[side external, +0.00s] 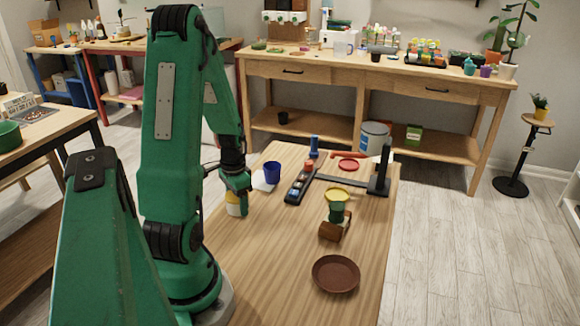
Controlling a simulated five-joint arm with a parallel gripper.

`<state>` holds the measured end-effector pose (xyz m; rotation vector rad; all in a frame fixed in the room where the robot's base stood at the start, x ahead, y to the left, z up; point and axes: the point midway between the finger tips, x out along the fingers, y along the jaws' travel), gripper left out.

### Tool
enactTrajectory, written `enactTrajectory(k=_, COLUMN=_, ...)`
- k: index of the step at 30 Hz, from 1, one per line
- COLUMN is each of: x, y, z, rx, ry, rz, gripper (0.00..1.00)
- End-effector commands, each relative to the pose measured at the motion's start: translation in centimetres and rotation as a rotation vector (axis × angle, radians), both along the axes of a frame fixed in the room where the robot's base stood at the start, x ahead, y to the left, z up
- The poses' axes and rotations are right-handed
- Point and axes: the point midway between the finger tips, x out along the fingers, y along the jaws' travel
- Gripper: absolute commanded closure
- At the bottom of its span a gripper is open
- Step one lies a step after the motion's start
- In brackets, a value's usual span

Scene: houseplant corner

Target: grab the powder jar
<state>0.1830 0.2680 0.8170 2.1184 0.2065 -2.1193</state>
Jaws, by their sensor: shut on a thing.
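My green gripper (239,190) reaches down over the left side of the wooden table. It is shut on a small white and yellow jar (234,207), which looks like the powder jar. The jar is upright under the jaws, and its upper part is hidden by them. I cannot tell whether its base touches the table.
A blue cup (272,173) and a white sheet (262,184) lie close behind the gripper. A brown saucer (336,284) sits in front.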

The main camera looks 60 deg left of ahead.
Motion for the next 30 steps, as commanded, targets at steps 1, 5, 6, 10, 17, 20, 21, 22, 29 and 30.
enactTrajectory(k=1, x=0.0, y=0.1, z=0.2, rx=0.002, ry=-0.002, rz=0.000, gripper=0.73)
enactTrajectory(k=5, x=0.1, y=0.1, z=0.8, rx=0.004, ry=-0.002, rz=0.000, gripper=0.73)
enactTrajectory(k=6, x=0.1, y=0.1, z=1.1, rx=0.004, ry=-0.002, rz=0.000, gripper=0.73)
enactTrajectory(k=10, x=0.1, y=0.1, z=2.1, rx=0.005, ry=-0.003, rz=0.000, gripper=0.73)
enactTrajectory(k=17, x=0.1, y=0.1, z=4.2, rx=0.005, ry=-0.003, rz=-0.001, gripper=0.73)
enactTrajectory(k=20, x=0.7, y=-1.1, z=4.8, rx=0.003, ry=-0.003, rz=-0.004, gripper=0.73)
enactTrajectory(k=21, x=0.9, y=-1.6, z=5.1, rx=0.005, ry=-0.003, rz=-0.005, gripper=0.73)
enactTrajectory(k=22, x=1.0, y=-1.9, z=5.3, rx=0.004, ry=-0.003, rz=-0.005, gripper=0.73)
enactTrajectory(k=29, x=2.7, y=-5.3, z=7.5, rx=0.005, ry=-0.004, rz=-0.007, gripper=0.73)
enactTrajectory(k=30, x=2.9, y=-5.9, z=7.9, rx=0.004, ry=-0.004, rz=-0.007, gripper=0.73)
